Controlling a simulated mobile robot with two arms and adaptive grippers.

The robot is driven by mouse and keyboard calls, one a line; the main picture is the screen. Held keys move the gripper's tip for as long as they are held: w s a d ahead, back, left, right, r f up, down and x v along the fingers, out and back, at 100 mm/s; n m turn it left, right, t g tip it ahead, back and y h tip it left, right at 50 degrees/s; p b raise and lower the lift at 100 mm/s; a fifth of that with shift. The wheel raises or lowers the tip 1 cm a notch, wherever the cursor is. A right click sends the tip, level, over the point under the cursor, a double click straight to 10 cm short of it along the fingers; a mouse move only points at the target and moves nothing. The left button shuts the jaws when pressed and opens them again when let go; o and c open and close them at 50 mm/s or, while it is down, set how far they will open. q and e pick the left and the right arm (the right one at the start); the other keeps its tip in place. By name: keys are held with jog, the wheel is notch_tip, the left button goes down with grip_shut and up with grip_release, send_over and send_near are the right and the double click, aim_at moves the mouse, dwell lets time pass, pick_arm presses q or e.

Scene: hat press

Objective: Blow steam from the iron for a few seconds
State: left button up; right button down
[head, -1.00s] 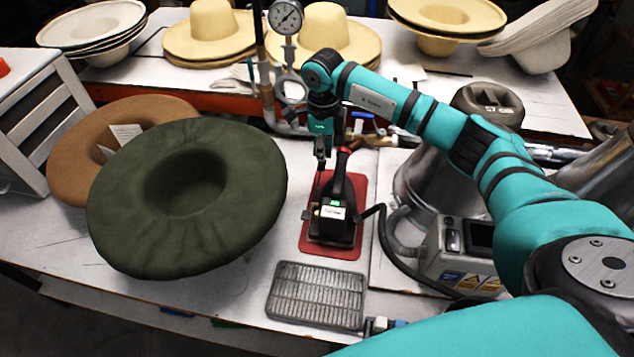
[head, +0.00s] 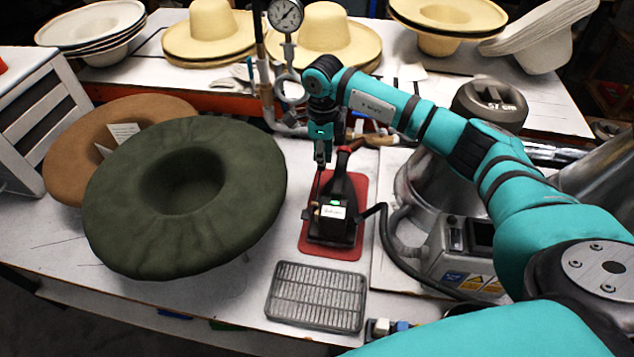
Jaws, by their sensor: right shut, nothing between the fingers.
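The iron (head: 334,222) is black with a small lit green light and a white label. It stands on a red mat (head: 318,252) on the white table. A dark hose runs from its right side to the steam unit. My right gripper (head: 318,180) points down at the left side of the iron's handle. It is shut, with nothing seen between its fingers. I cannot tell whether the fingertips touch the iron. No steam shows. My left gripper is not in view.
A green felt hat (head: 120,220) and a brown hat (head: 70,160) lie left of the iron. A metal grate (head: 316,296) lies in front. The grey steam unit (head: 440,262) stands right. A pressure gauge (head: 285,15) and several straw hats are behind.

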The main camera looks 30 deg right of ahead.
jog(key=shift+f+b, duration=0.45)
jog(key=shift+f, duration=0.2)
jog(key=shift+r+p, duration=2.1)
jog(key=shift+r, duration=1.45)
